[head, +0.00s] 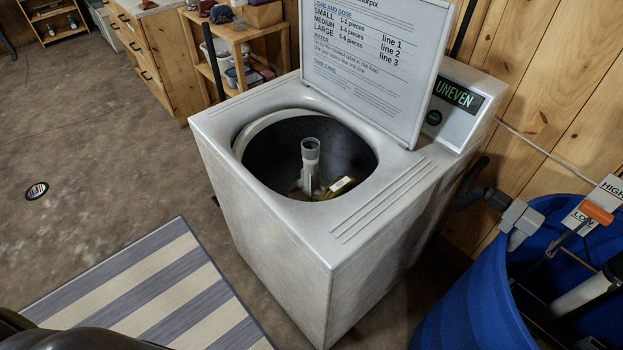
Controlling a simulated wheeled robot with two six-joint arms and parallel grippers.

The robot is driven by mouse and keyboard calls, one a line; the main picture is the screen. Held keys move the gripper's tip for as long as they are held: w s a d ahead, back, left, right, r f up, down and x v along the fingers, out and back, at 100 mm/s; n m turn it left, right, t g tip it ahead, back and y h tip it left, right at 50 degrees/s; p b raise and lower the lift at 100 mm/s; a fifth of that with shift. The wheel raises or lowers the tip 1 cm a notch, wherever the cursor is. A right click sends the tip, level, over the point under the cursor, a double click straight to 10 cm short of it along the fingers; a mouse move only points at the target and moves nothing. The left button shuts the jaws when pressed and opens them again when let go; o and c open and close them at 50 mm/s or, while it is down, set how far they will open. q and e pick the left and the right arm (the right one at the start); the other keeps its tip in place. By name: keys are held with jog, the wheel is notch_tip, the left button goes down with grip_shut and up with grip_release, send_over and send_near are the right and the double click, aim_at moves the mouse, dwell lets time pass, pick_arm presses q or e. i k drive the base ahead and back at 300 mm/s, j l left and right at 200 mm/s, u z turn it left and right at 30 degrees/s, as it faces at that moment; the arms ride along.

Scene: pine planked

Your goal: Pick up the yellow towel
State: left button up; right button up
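A yellow cloth (338,187), which looks like the yellow towel, lies low in the drum of a white top-loading washing machine (265,225). It sits to the right of the grey agitator post (310,165), and a pale label or patch shows on it. The front rim of the opening hides part of the drum floor, so I cannot tell the towel's full extent. The washer's lid (372,65) stands open at the back, with printed load instructions on its inside. Neither of my grippers is in view.
The washer's panel display (458,95) reads "UNEVEN". A striped rug (150,290) lies at the left front. Wooden shelves (235,40) stand behind. The left floor is mostly clear.

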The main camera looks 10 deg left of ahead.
aim_at(341, 186)
jog(key=i+j, duration=0.15)
jog(key=j, duration=0.15)
jog(key=i+j+z, duration=0.1)
jog(key=j, duration=0.2)
jog(key=i+j, duration=0.15)
jog(key=j, duration=0.2)
jog(key=i+j+z, duration=0.15)
jog(key=j, duration=0.15)
jog(key=k+j+u, duration=0.15)
jog(key=k+j, duration=0.6)
